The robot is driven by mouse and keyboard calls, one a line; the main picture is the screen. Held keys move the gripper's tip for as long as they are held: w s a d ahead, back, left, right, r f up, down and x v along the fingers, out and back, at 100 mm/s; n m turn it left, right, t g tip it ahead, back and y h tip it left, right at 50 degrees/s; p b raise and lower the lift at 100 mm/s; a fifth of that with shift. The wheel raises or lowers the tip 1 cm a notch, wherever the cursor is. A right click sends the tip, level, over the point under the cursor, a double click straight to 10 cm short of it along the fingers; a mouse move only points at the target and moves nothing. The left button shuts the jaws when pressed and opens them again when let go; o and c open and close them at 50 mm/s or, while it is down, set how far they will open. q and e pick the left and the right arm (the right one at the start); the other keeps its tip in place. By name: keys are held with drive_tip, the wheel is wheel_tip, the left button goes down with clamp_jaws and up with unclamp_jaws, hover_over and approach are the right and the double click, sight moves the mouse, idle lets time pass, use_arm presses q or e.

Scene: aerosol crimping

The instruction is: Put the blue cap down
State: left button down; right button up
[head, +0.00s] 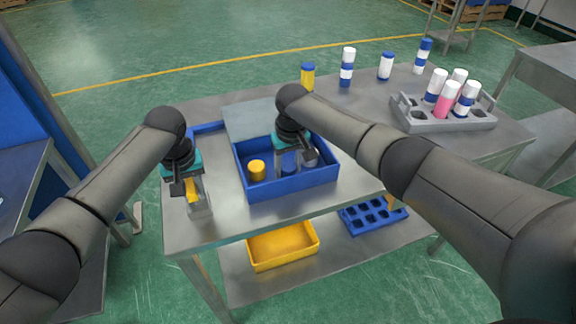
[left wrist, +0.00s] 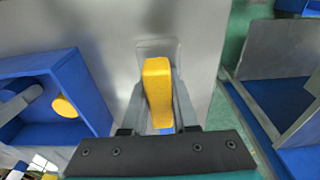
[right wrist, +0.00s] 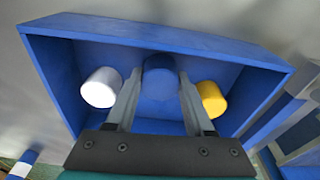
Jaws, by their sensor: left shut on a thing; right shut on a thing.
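The blue cap (right wrist: 160,80) is between the fingertips of my right gripper (right wrist: 158,88), which is shut on it inside the blue bin (head: 291,193). In the head view my right gripper (head: 294,160) is low in the bin and hides most of the cap. I cannot tell whether the cap touches the bin floor. A yellow cap (head: 257,169) and a white cap (right wrist: 101,88) stand in the bin on either side of it. My left gripper (left wrist: 158,95) is shut on an upright yellow block-like piece (left wrist: 157,80) above a small grey holder (head: 199,209) at the table's left end.
A grey rack (head: 440,125) with several cans stands at the right. A yellow bin (head: 282,248) and a blue rack (head: 371,216) are on the lower shelf. The table's front middle is clear.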

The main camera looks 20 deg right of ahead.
sight(290, 169)
use_arm(q)
drive_tip(key=shift+s+a+f, duration=0.1)
drive_tip(key=shift+s+f, duration=0.15)
drive_tip(key=shift+f, duration=0.1)
use_arm(e)
drive_tip(key=shift+f, duration=0.2)
drive_tip(key=o, duration=1.3)
drive_tip(key=r, duration=0.4)
drive_tip(key=s+r, duration=0.1)
drive_tip(key=r, duration=0.7)
drive_tip(key=shift+s+r, duration=0.1)
drive_tip(key=shift+s, duration=0.1)
use_arm(q)
drive_tip(key=c, duration=0.6)
unclamp_jaws()
drive_tip(key=shift+w+r, duration=0.1)
drive_tip(key=shift+c, duration=0.2)
drive_tip(key=shift+o, duration=0.2)
drive_tip(key=shift+w, duration=0.1)
drive_tip(key=shift+d, duration=0.2)
